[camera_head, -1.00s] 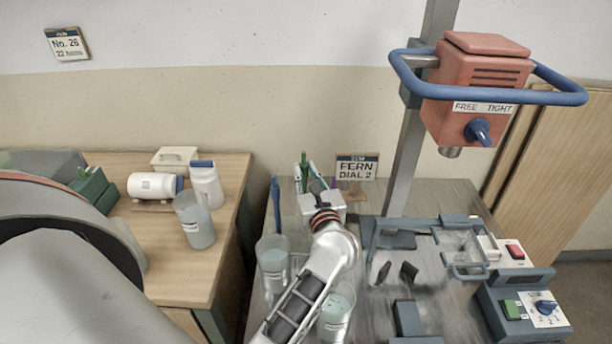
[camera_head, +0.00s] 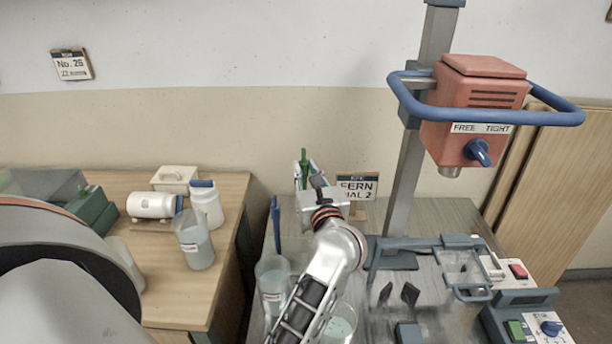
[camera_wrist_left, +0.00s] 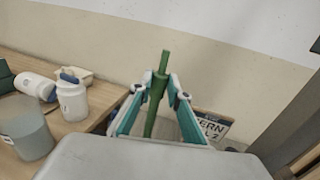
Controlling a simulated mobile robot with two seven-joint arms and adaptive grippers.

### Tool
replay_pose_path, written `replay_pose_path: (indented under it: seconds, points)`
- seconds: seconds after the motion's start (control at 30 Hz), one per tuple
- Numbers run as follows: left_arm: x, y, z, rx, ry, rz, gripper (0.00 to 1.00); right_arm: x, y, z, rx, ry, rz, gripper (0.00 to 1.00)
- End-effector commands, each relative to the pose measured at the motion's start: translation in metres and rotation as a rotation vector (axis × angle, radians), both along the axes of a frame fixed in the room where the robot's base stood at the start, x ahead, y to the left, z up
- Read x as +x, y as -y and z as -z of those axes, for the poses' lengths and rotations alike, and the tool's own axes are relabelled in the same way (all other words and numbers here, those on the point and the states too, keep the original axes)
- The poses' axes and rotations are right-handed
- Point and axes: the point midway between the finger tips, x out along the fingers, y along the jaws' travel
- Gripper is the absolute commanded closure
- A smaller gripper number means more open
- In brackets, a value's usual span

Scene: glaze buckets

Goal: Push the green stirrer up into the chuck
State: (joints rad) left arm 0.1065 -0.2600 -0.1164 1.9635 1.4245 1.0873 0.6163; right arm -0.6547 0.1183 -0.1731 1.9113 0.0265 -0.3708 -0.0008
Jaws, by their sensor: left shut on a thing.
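The green stirrer (camera_head: 304,164) stands upright between the fingers of my left gripper (camera_head: 309,174), at the back of the grey table. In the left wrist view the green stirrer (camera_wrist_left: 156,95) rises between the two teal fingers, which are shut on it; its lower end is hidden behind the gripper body. My right gripper is not in view.
A blue guard bar (camera_head: 500,118) loops around the mixer head, and the column (camera_head: 405,180) stands behind it. A sign reading FERN (camera_head: 358,182) is close behind my gripper. Buckets (camera_head: 272,280) stand near my arm. A switch box (camera_head: 520,310) is at right.

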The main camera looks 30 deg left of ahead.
Motion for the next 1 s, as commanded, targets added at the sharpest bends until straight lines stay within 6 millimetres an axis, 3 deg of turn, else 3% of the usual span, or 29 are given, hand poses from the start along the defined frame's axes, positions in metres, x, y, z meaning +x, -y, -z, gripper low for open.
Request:
replay_pose_path:
  seconds: [0.6,1.0]
  points:
    - [0.0,-0.001,-0.036,-0.013,0.007,-0.006,1.0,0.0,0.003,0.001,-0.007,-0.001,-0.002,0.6]
    - [0.0,-0.001,-0.041,-0.012,0.007,-0.006,1.0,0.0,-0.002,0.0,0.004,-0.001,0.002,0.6]
